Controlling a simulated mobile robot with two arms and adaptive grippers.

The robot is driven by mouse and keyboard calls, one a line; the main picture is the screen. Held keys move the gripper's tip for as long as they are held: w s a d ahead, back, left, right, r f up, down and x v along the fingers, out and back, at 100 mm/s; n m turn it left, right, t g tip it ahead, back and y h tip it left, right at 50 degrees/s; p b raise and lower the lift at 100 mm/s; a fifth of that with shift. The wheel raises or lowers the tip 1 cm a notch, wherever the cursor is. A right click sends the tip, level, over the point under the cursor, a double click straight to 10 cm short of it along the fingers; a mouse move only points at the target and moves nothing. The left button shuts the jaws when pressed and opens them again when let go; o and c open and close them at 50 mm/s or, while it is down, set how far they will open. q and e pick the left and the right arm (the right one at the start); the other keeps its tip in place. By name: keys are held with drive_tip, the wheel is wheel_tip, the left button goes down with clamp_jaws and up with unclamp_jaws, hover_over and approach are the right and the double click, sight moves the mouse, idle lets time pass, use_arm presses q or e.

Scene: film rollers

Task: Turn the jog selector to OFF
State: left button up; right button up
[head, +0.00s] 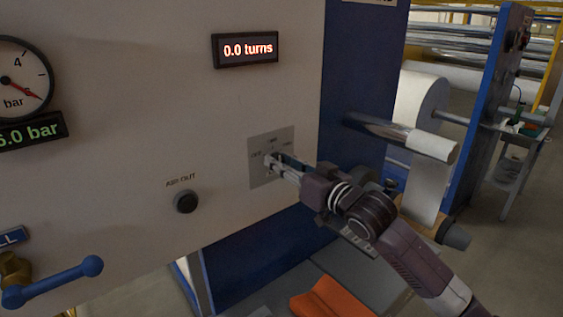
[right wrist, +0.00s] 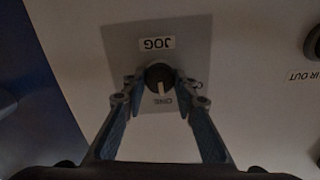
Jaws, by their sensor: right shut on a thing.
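The jog selector is a small dark round knob (right wrist: 158,77) with a white pointer line, on a grey square plate (head: 263,177). In the right wrist view the scene is upside down; a JOG label (right wrist: 157,43) is above the knob. The pointer points down in that view, toward a small label that seems to read ONE. In the head view small labels surround the knob, too small to read surely. My right gripper (head: 273,163) reaches the plate from the right, its fingertips on both sides of the knob, shut on it. My left gripper is not in view.
A display (head: 245,49) reads 0.0 turns above. A pressure gauge (head: 20,78) and a blue handle (head: 52,281) are at the left. A roller (head: 402,134) projects from the blue frame at right.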

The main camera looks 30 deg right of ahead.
drive_tip(key=n+p, duration=0.2)
drive_tip(key=n, duration=0.9)
drive_tip(key=shift+a, duration=0.1)
idle(0.6)
drive_tip(key=o, duration=1.2)
drive_tip(key=shift+c, duration=0.2)
drive_tip(key=s+d, duration=0.1)
drive_tip(key=s, duration=1.1)
